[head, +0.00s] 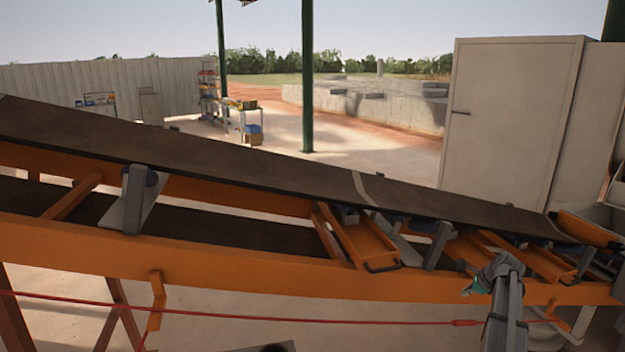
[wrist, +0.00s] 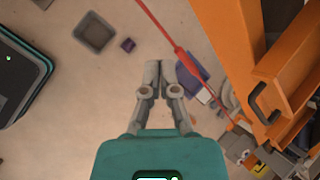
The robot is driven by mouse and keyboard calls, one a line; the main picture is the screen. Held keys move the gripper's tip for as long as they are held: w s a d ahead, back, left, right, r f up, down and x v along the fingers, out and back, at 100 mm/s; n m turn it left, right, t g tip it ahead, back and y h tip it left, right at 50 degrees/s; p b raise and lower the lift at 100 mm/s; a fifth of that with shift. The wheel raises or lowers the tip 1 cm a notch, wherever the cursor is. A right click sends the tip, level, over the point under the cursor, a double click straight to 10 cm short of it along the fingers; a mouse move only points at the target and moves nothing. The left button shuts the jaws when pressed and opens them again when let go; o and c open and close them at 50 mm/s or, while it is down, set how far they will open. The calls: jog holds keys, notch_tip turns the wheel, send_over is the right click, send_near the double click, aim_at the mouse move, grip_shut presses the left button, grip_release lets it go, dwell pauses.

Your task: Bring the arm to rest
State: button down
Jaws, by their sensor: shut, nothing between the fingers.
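My gripper (wrist: 168,67) shows in the wrist view with its two grey fingers close together, shut and empty. It points down over the pale floor, beside the orange conveyor frame. In the head view my arm reaches up from the lower right in front of the conveyor. Only a small teal part shows near its bend there, and the fingers cannot be made out.
The inclined conveyor belt (head: 240,168) on its orange frame (head: 230,270) crosses the head view. A red cord (head: 250,312) runs along its near side. In the wrist view a grey bin (wrist: 95,33) and a small purple object (wrist: 127,45) are on the floor.

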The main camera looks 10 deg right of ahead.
jog(key=a+f+n+g, duration=0.25)
jog(key=a+n, duration=1.05)
jog(key=a, duration=1.8)
jog(key=s+a+n+g, duration=0.1)
jog(key=s+a+n, duration=0.3)
jog(key=a, duration=0.3)
jog(key=s+a+f+n+g+h+b, duration=0.1)
jog(key=s+a+n, duration=0.3)
jog(key=a, duration=0.3)
jog(key=s+a+f+n+g+h, duration=0.1)
jog(key=s+a+n, duration=0.3)
jog(key=a, duration=0.3)
jog(key=shift+a+n+g, duration=0.1)
jog(key=shift+n+g, duration=0.25)
jog(key=shift+n, duration=0.15)
jog(key=shift+s+b, duration=0.3)
jog(key=shift+s, duration=0.1)
